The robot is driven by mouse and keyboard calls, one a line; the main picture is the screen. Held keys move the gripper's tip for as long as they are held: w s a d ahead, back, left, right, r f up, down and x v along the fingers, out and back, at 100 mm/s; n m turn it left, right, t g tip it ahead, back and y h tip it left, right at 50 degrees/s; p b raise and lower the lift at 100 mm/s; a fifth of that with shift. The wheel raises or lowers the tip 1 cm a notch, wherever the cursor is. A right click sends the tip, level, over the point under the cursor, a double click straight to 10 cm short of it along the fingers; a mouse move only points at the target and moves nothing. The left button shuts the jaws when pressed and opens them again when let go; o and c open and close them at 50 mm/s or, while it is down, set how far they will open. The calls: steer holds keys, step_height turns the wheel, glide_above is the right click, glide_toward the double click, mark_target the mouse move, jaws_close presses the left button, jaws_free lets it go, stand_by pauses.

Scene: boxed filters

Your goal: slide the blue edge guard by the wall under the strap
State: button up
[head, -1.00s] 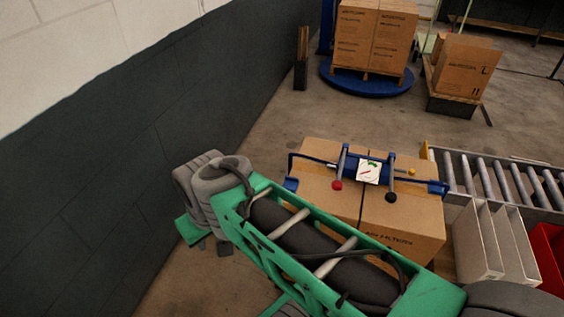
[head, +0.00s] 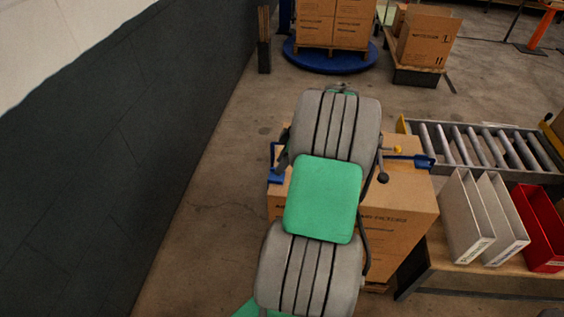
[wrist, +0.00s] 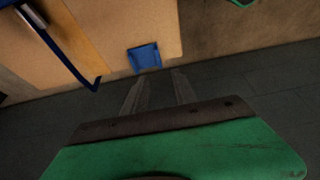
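The blue edge guard (wrist: 144,57) by the wall lies at the edge of the carton in the wrist view. It also shows at the carton's left edge in the head view (head: 275,177). A thin dark blue band (wrist: 74,68), which looks like the strap, crosses the carton top and bends at the edge, to the left of the guard and apart from it. My gripper (wrist: 158,76) is open and empty, its two fingers spread just short of the guard. In the head view my arm hides the gripper and much of the carton (head: 398,205).
A dark wall (head: 110,130) runs along the left, with bare floor (head: 215,190) between it and the carton. White files (head: 465,215), a red bin (head: 538,225) and a roller conveyor (head: 470,145) are to the right.

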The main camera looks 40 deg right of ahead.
mark_target(271, 180)
steer(key=x, duration=0.7)
steer(key=shift+w+f, duration=0.15)
steer(key=shift+f, duration=0.05)
jaws_close()
